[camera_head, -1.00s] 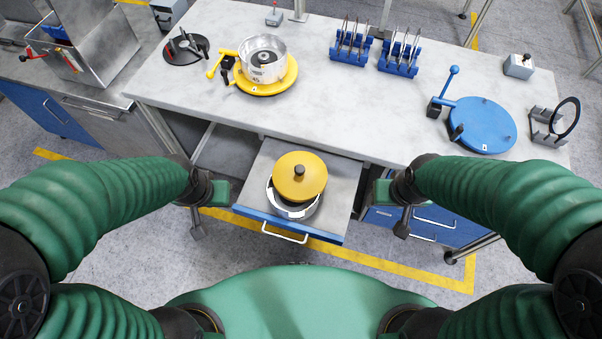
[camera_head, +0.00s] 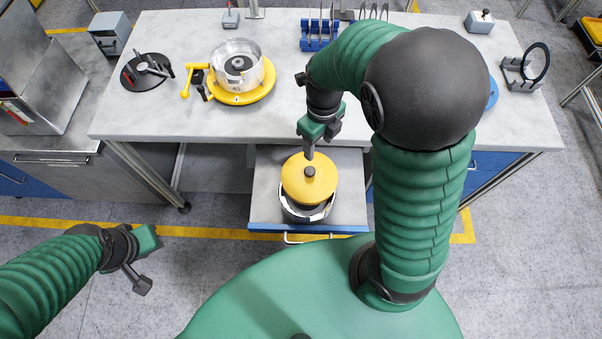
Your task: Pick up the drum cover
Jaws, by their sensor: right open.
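The drum cover (camera_head: 300,184) is a round yellow disc with a dark knob (camera_head: 310,171) in its middle. It lies slightly askew on a silver drum (camera_head: 308,214) in the pulled-out drawer (camera_head: 346,187). My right gripper (camera_head: 310,153) is open and points down just above the knob; whether a finger touches the knob I cannot tell. My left gripper (camera_head: 142,284) hangs over the floor at the lower left, away from the drawer. Its jaw opening is not clear.
The grey worktable (camera_head: 150,50) above the drawer holds a yellow fixture (camera_head: 262,92) with a metal drum (camera_head: 238,65), a black disc fixture (camera_head: 130,78) and blue racks (camera_head: 318,36). A ring stand (camera_head: 522,75) is at the right. My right arm hides part of the tabletop.

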